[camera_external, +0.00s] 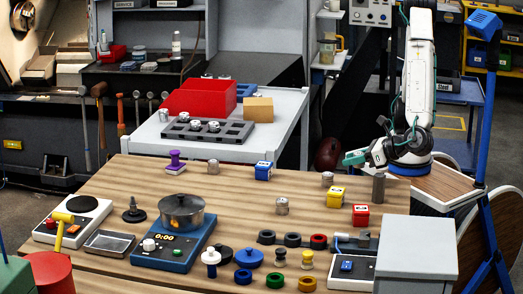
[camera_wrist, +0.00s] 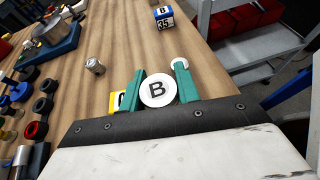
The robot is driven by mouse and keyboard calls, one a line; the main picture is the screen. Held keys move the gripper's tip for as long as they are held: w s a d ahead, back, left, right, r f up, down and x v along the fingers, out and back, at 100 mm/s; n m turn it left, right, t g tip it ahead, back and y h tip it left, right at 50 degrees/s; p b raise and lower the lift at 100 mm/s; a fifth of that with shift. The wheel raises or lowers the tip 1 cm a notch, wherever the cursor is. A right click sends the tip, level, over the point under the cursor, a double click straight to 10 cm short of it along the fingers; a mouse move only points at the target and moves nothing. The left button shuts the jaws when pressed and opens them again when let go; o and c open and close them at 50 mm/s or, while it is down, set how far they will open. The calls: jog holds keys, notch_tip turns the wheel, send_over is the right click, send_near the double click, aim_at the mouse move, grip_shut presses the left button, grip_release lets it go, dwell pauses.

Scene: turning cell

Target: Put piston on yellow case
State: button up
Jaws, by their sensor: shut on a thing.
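My gripper (camera_external: 354,158) has green fingers and hangs above the right part of the wooden table. In the wrist view my gripper (camera_wrist: 158,90) is shut on the piston (camera_wrist: 157,90), seen end-on as a pale round face marked B. The yellow case (camera_external: 336,197) stands on the table below and in front of my gripper. In the wrist view the yellow case (camera_wrist: 118,101) is mostly hidden behind the left finger.
A red case (camera_external: 360,216), a grey cylinder (camera_external: 379,188) and a blue case (camera_external: 263,171) also stand on the table. Bare wood lies between the cases.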

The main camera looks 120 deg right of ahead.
send_over(331, 189)
jog(key=shift+w+a+f, duration=0.1)
jog(key=shift+w+f, duration=0.05)
jog(key=shift+f, duration=2.05)
jog(key=shift+f, duration=0.15)
jog(key=o, duration=1)
